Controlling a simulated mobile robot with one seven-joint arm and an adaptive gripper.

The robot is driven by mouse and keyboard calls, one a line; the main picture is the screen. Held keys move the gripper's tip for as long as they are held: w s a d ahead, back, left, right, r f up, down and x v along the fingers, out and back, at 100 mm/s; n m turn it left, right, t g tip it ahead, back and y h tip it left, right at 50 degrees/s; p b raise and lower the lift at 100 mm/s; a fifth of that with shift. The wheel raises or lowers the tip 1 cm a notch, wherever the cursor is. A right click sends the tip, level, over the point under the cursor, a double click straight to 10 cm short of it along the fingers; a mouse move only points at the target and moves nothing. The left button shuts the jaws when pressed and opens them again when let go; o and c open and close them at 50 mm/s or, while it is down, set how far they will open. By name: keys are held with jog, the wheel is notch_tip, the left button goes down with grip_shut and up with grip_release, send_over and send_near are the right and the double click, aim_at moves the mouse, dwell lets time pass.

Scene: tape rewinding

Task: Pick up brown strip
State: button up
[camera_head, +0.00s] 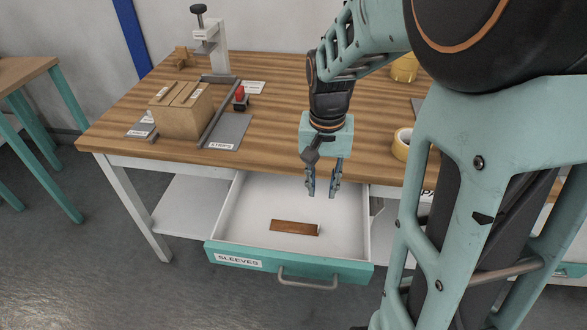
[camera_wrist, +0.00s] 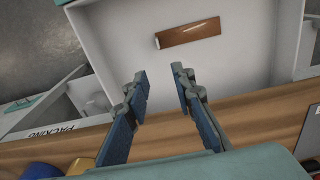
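The brown strip (camera_head: 295,228) lies flat in the open teal-fronted drawer (camera_head: 240,205), near the middle of its white floor. In the wrist view the brown strip (camera_wrist: 188,33) shows at the top, beyond the fingertips. My gripper (camera_head: 322,188) is above the back right part of the drawer, to the right of the strip and apart from it. In the wrist view my gripper (camera_wrist: 158,72) has its two fingers spread, with nothing between them.
The wooden table (camera_head: 275,118) stands behind the drawer. The drawer has side walls and a front handle (camera_head: 308,284). Its floor around the strip is clear.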

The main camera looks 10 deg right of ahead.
aim_at(295, 225)
jog(key=f+b, duration=0.1)
jog(key=f, duration=0.3)
jog(key=f+b, duration=0.1)
jog(key=f, duration=0.3)
jog(key=f+b, duration=0.1)
jog(key=f, duration=0.3)
jog(key=shift+s+b, duration=0.3)
jog(key=shift+s, duration=0.05)
jog(key=shift+r, duration=0.1)
grip_shut()
